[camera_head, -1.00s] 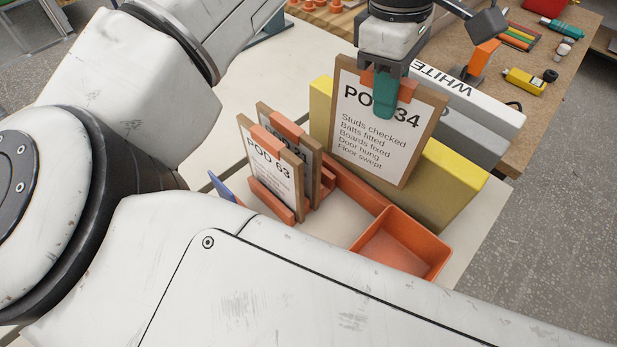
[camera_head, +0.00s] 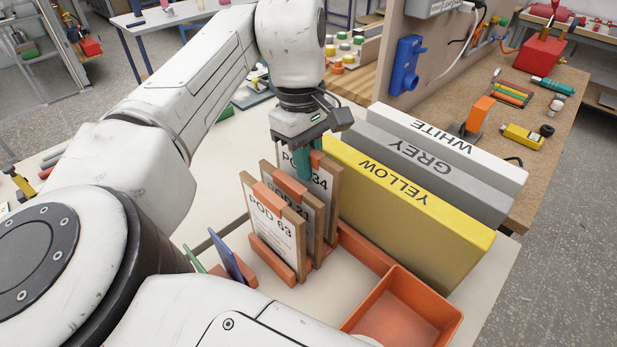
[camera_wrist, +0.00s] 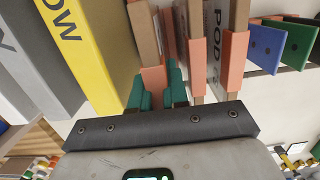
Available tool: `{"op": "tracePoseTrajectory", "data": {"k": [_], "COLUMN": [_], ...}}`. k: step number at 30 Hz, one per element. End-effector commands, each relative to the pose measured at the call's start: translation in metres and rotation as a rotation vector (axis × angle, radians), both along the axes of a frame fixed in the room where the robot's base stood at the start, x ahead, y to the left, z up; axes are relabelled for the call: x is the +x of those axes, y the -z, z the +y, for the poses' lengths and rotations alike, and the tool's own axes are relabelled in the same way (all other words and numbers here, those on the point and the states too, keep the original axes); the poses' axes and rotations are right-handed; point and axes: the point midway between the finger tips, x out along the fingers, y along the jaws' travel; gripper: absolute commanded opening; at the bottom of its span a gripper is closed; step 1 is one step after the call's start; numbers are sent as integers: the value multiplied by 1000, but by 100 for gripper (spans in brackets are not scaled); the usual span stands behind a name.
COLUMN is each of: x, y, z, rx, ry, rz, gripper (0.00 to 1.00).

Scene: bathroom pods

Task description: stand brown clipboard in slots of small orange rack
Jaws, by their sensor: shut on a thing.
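The brown clipboard (camera_head: 322,188) marked 34 is upright, its orange clip at the top. My gripper (camera_head: 308,165) is shut on its top edge; in the wrist view the teal fingers pinch the clipboard (camera_wrist: 145,30) at its clip. It stands behind the clipboards POD 21 or similar (camera_head: 313,215) and POD 63 (camera_head: 272,225), roughly parallel to them. The small orange rack (camera_head: 270,258) is under these boards. The held board's lower edge is hidden, so I cannot tell whether it sits in the slots.
Yellow (camera_head: 400,200), grey (camera_head: 430,165) and white (camera_head: 450,140) binders stand close to the right of the held board. An orange tray (camera_head: 440,318) is at the front right. Blue (camera_head: 232,257) and green (camera_head: 192,258) thin pieces stand at the left.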

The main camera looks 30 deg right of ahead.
Motion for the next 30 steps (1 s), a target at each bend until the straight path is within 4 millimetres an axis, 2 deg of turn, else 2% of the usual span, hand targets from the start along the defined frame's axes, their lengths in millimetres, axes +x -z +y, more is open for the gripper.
{"op": "tracePoseTrajectory", "data": {"k": [9, 26, 27, 30], "x": [0, 0, 0, 0], "y": [35, 44, 45, 45], "z": [0, -1, 0, 0], "rx": [0, -2, -1, -1], "ry": [-1, 0, 0, 0], "rz": [1, 0, 0, 0], "gripper": [0, 0, 16, 26]}}
